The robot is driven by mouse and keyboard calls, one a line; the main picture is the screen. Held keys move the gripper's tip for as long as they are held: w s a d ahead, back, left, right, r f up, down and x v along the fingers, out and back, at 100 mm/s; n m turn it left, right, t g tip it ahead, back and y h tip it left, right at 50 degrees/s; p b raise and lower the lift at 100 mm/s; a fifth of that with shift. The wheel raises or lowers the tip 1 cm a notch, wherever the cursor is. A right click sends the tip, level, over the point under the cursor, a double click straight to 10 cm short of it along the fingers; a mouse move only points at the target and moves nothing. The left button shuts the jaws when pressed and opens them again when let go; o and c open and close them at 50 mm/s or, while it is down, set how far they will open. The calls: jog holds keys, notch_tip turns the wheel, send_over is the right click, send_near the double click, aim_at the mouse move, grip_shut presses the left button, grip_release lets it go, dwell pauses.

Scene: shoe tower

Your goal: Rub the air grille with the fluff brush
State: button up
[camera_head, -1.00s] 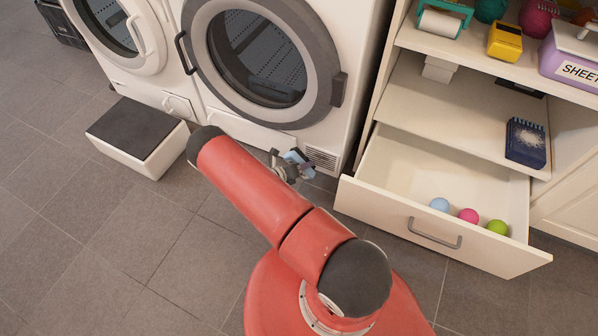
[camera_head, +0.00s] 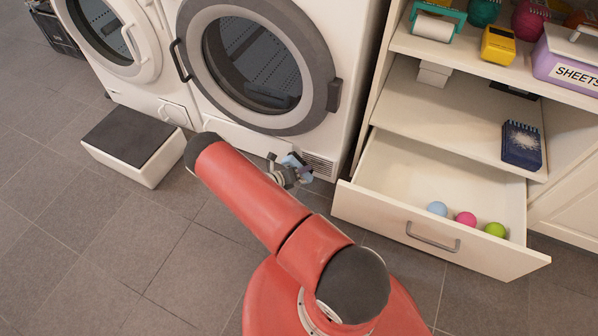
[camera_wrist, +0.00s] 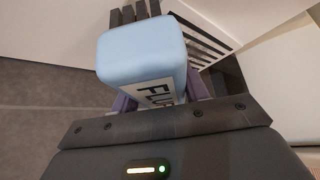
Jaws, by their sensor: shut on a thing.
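The fluff brush (camera_wrist: 142,52) has a rounded light-blue block with a white label reading "FLU", the rest of it hidden. My gripper (camera_wrist: 160,98) is shut on it, with purple fingers on both sides of the block. Dark bristle-like strips show past its far edge in the wrist view. In the head view the brush (camera_head: 292,160) is small, at the end of my arm, by the dryer's lower right corner. The slotted air grille (camera_head: 319,166) is low on the dryer front, just right of the brush. It also shows in the wrist view (camera_wrist: 205,40). I cannot tell whether they touch.
An open drawer (camera_head: 434,235) with several coloured balls juts out to the right of the grille. Shelves (camera_head: 455,110) stand above it. A low white box with a dark top (camera_head: 128,138) is at left. The floor in front is clear.

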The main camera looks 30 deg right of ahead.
jog(key=shift+w+d, duration=0.2)
jog(key=shift+d, duration=0.05)
jog(key=shift+s+d+p, duration=0.35)
jog(key=shift+s+d, duration=0.15)
jog(key=shift+s, duration=0.25)
jog(key=shift+s+d+p, duration=0.3)
jog(key=shift+s+d, duration=0.2)
jog(key=shift+s, duration=0.2)
jog(key=shift+s+d+r+p, duration=0.1)
jog(key=shift+s+d+p, duration=1.3)
jog(key=shift+s+d, duration=1.1)
jog(key=shift+s, duration=0.2)
jog(key=shift+d, duration=0.1)
